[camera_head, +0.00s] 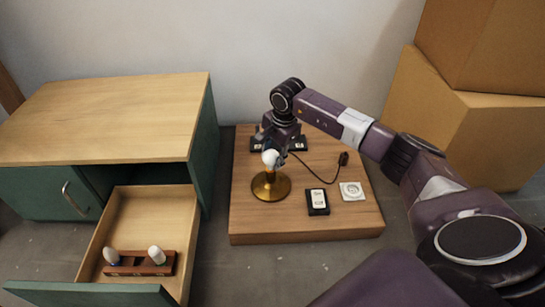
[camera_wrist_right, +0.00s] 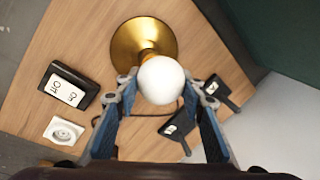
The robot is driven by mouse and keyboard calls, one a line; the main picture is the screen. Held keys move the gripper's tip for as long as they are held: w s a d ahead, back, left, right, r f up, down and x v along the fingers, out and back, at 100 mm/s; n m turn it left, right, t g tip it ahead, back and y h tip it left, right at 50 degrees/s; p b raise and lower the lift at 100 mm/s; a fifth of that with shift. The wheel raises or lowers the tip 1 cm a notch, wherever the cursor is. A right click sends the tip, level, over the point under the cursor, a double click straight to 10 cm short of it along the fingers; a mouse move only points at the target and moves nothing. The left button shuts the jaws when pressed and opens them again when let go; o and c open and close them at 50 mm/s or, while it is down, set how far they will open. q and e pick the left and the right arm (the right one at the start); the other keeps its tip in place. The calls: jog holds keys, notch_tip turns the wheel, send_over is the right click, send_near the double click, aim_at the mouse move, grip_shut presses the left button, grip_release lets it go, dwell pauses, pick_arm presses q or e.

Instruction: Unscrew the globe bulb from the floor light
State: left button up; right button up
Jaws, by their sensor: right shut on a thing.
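The floor light stands on the wooden board. Its round brass base (camera_head: 270,187) is also at the top of the right wrist view (camera_wrist_right: 128,45). The white globe bulb (camera_head: 270,158) sits upright at the top of the short stem; it also shows in the right wrist view (camera_wrist_right: 161,81). My right gripper (camera_head: 277,153) reaches down from above and is shut on the bulb. In the right wrist view, its blue fingers (camera_wrist_right: 161,88) lie on either side of the globe. The bulb's threads and socket joint are mostly hidden. My left gripper is not in view.
The wooden board (camera_head: 305,226) holds a black-and-white switch box (camera_head: 318,201), a white wall socket (camera_head: 352,191) and a black plug (camera_head: 343,158) on a cord. An open drawer (camera_head: 147,207) at left holds a rack (camera_head: 140,264) with two bulbs. Cardboard boxes (camera_head: 455,130) stand right.

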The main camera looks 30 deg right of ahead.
jog(key=n, duration=0.2)
jog(key=n+y+b, duration=0.1)
jog(key=n, duration=0.2)
jog(key=shift+w+f+n+b, duration=0.1)
jog(key=shift+w+n+b, duration=0.1)
jog(key=shift+n+b, duration=0.1)
jog(key=shift+a+n+g, duration=0.1)
jog(key=shift+n+g, duration=0.3)
jog(key=shift+n, duration=0.6)
jog(key=n+b, duration=0.1)
jog(key=n, duration=0.1)
jog(key=n+y+b, duration=0.1)
jog(key=n, duration=0.1)
jog(key=shift+w+a+n+g+b, duration=0.15)
jog(key=shift+n+g+b, duration=0.15)
jog(key=shift+g+b, duration=0.1)
jog(key=shift+n+g+b, duration=0.3)
jog(key=shift+n+b, duration=0.15)
jog(key=shift+n, duration=1.25)
jog(key=o, duration=1.2)
jog(key=shift+c, duration=0.2)
